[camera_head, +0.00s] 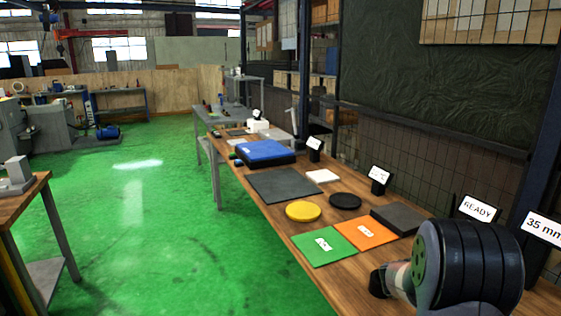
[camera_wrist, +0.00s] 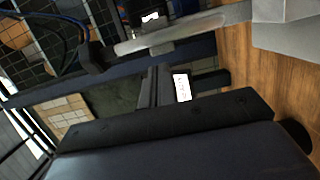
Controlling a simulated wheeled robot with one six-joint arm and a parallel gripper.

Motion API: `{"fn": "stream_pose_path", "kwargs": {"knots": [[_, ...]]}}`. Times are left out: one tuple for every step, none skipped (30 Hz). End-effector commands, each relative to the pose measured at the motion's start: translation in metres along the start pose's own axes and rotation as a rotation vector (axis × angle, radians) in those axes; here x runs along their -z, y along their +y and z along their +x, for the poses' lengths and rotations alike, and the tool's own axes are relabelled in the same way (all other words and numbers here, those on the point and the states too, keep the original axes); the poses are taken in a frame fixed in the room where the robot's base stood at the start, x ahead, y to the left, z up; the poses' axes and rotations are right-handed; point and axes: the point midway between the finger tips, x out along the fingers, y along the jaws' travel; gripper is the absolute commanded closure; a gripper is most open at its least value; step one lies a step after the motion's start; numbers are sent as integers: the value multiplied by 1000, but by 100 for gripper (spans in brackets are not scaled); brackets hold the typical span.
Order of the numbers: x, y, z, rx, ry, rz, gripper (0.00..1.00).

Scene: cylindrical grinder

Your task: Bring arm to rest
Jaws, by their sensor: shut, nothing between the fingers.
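My arm (camera_head: 468,268) shows in the head view at the lower right, as a thick black ribbed link with a green round cap, over the near end of the bench. My gripper is not clearly visible there. In the wrist view, the dark body of my gripper (camera_wrist: 165,122) fills the lower part, with a black bar across its front edge. It looks shut. I see nothing held in it.
The wooden bench (camera_head: 284,212) carries a green mat (camera_head: 324,247), an orange mat (camera_head: 366,232), a yellow disc (camera_head: 303,211), a black disc (camera_head: 345,201) and a blue-topped box (camera_head: 265,151). Signs (camera_head: 477,207) stand along its back.

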Motion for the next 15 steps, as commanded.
{"fn": "stream_pose_path", "kwargs": {"knots": [[-1, 9, 0, -2, 0, 5, 100], [-2, 13, 1, -1, -1, 5, 100], [-5, 19, 1, -2, -1, 5, 100], [-9, 22, 2, -2, -2, 4, 100], [-12, 25, 3, -2, -3, 3, 100], [-18, 27, 5, -1, -3, 3, 100], [-25, 25, 7, 0, -3, 0, 100], [-31, 25, 8, -1, -3, -1, 100], [-40, 24, 10, -1, -4, 0, 100], [-45, 24, 12, -1, -4, 1, 100], [-51, 25, 13, -1, -3, 1, 100], [-59, 24, 15, -1, -4, 0, 100], [-65, 24, 16, -1, -4, 0, 100], [-71, 25, 18, -2, -4, 0, 100], [-78, 24, 20, -1, -3, 1, 100]]}}
